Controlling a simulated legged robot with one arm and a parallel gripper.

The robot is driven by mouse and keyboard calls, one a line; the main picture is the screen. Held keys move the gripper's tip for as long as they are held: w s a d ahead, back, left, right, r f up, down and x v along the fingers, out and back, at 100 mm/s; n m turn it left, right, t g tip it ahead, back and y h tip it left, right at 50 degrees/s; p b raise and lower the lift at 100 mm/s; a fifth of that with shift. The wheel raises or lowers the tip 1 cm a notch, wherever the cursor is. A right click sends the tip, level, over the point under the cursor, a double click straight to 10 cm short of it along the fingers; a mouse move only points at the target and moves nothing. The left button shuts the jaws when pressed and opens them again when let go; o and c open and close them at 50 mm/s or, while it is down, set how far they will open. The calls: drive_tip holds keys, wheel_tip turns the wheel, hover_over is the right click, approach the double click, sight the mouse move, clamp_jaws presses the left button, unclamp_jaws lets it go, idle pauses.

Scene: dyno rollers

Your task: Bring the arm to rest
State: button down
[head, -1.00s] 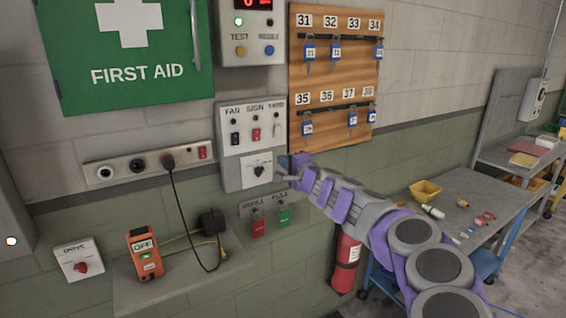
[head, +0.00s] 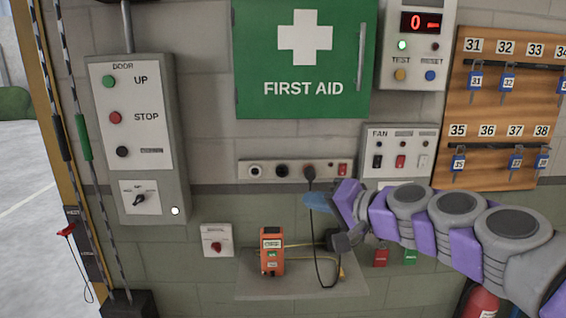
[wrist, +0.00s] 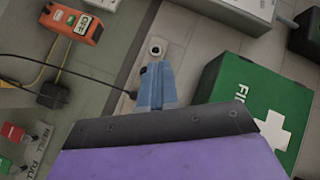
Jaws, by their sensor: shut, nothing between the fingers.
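My gripper (head: 318,202) is in front of the wall, below the green first aid box (head: 303,62). My purple and grey arm reaches in from the right. In the head view the blue fingers point left, over the lower right of the socket strip (head: 243,172). In the wrist view my gripper (wrist: 158,72) shows its blue fingers together, with nothing between them. The arm hides the lower part of the fan switch panel (head: 400,135).
An orange device (head: 271,252) stands on a small shelf (head: 300,288) with a black adapter and cable. A door control box (head: 133,130) is at the left, a key board (head: 508,110) at the right. A red extinguisher (head: 480,302) is at the lower right.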

drive_tip(key=s+a+f+n+g+h, duration=0.2)
drive_tip(key=s+a+f+g, duration=0.15)
drive_tip(key=s+f, duration=0.45)
drive_tip(key=s+a+f+n+g+h, duration=0.2)
drive_tip(key=s+f+n+g, duration=0.15)
drive_tip(key=s+f, duration=0.45)
drive_tip(key=s+d+f+m+g+h, duration=0.1)
drive_tip(key=s+d+f, duration=0.4)
drive_tip(key=s, duration=0.6)
drive_tip(key=s+d+f+m+g+h, duration=0.1)
drive_tip(key=s+d+f+g+h, duration=0.3)
drive_tip(key=s+d, duration=0.3)
drive_tip(key=s+h, duration=0.1)
drive_tip(key=s, duration=0.2)
drive_tip(key=shift+s+d+f+g+h, duration=0.3)
drive_tip(key=shift+s+f+h, duration=0.05)
drive_tip(key=shift+f+h, duration=0.05)
